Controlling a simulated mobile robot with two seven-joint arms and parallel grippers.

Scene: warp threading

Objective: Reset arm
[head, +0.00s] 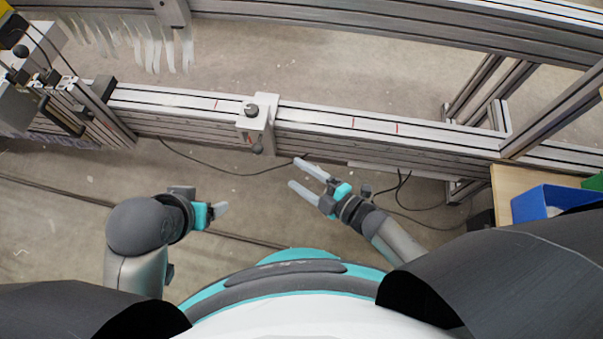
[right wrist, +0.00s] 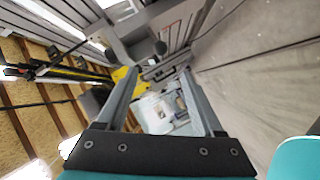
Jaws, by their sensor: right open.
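My right gripper (head: 303,178) is open and empty in the head view, below the aluminium rail and to the right of the rail's clamp block. Its two long grey fingers also show spread apart in the right wrist view (right wrist: 160,90), with nothing gripped between them. My left gripper (head: 221,209) is in the head view at the left, above the floor; its fingers are seen nearly edge-on, so I cannot tell whether they are apart. It appears to touch nothing.
A long aluminium rail (head: 345,125) crosses the view, with a clamp block (head: 256,124) on it. A machine assembly (head: 65,100) stands at the left. A blue bin (head: 545,202) sits on a wooden table (head: 508,184) at the right. Cables (head: 225,172) lie on the floor.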

